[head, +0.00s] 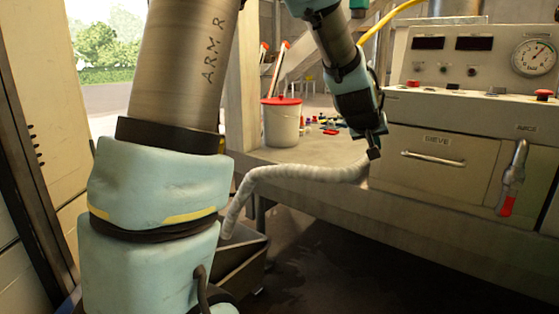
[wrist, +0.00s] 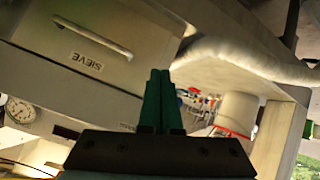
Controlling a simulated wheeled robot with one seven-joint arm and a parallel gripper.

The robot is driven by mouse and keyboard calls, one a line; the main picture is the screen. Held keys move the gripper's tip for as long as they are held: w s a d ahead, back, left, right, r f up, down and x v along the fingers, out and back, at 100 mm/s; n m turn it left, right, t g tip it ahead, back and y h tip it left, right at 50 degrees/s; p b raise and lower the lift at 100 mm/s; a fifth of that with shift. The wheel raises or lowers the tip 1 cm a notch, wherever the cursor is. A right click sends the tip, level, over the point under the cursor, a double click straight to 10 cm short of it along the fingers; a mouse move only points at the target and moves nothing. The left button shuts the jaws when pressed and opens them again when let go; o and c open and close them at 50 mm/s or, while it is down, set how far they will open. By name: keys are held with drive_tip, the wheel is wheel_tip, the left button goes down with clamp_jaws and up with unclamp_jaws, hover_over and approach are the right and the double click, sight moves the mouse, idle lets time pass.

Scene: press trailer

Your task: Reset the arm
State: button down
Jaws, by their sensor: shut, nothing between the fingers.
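My arm rises large across the left of the head view and bends back down from the top middle. My gripper (head: 374,153) hangs at its end, pointing down, just left of the drawer marked SIEVE (head: 436,160). In the wrist view my gripper (wrist: 158,78) shows two green fingers side by side, shut with nothing between them. The SIEVE drawer also shows in the wrist view (wrist: 75,65), to the left of the fingers. A pale ribbed hose (head: 290,172) runs along the bench front, its right end close below my gripper.
A white bucket with a red lid (head: 281,122) stands on the bench (head: 325,150) with small coloured items (head: 328,124) beside it. A control panel with a gauge (head: 534,57) and a red-tipped lever (head: 510,180) are at right. A dark bin (head: 240,262) sits below the bench.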

drive_tip(key=s+a+f+g+y, duration=0.15)
drive_tip(key=a+f, duration=0.25)
drive_tip(key=a, duration=0.5)
drive_tip(key=s+a+f+g+y, duration=0.1)
drive_tip(key=s+a+f+y, duration=0.2)
drive_tip(key=a, duration=0.6)
drive_tip(key=s+a+f+n+g+y, duration=0.2)
drive_tip(key=s+a+f+g, duration=0.3)
drive_tip(key=s+a, duration=0.85)
wheel_tip(320, 180, up, 14)
drive_tip(key=w+a+p, duration=0.1)
drive_tip(key=a+p, duration=0.1)
drive_tip(key=p, duration=1.3)
drive_tip(key=shift+t+p, duration=0.35)
drive_tip(key=shift+p, duration=0.05)
drive_tip(key=shift+w, duration=0.1)
